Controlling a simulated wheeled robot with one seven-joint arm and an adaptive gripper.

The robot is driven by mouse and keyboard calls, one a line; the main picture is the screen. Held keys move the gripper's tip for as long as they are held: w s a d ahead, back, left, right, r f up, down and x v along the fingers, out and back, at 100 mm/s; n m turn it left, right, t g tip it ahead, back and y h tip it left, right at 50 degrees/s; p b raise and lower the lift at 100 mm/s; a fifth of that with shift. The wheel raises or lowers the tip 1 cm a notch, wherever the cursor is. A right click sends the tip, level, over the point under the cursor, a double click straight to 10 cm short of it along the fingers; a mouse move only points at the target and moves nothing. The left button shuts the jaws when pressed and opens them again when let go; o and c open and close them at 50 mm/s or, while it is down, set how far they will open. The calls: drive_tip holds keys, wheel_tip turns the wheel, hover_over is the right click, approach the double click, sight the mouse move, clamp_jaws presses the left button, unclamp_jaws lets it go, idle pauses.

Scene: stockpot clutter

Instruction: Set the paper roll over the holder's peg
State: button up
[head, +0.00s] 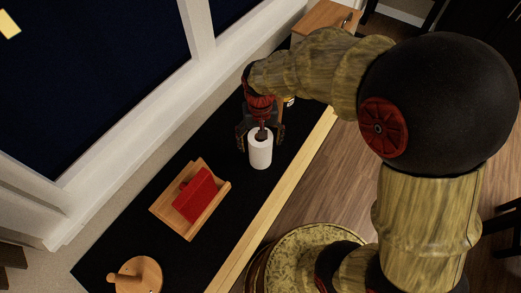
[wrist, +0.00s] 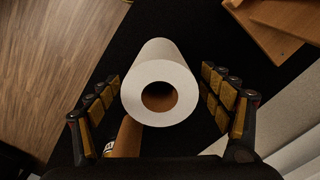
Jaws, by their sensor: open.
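The white paper roll (head: 260,153) stands upright on the black counter, below my gripper (head: 261,138). In the wrist view the roll (wrist: 158,60) shows end-on, with its round brown-lined hole facing the camera. My gripper (wrist: 160,82) is open, with one finger on each side of the roll. Dark gaps show between the fingers and the roll, so it is not gripped. The wooden holder (head: 146,270) is at the near left end of the counter. It has a round base and a peg (head: 114,278) with a rounded tip.
A wooden tray (head: 222,192) with a red block (head: 195,194) lies between the roll and the holder. A tan object (wrist: 127,139) with a label is partly hidden near the roll. Walls and windows bound the left side.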

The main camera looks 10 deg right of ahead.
wheel_tip(320, 180, down, 3)
drive_tip(key=shift+b, duration=0.4)
drive_tip(key=shift+r, duration=0.1)
drive_tip(key=c, duration=1.3)
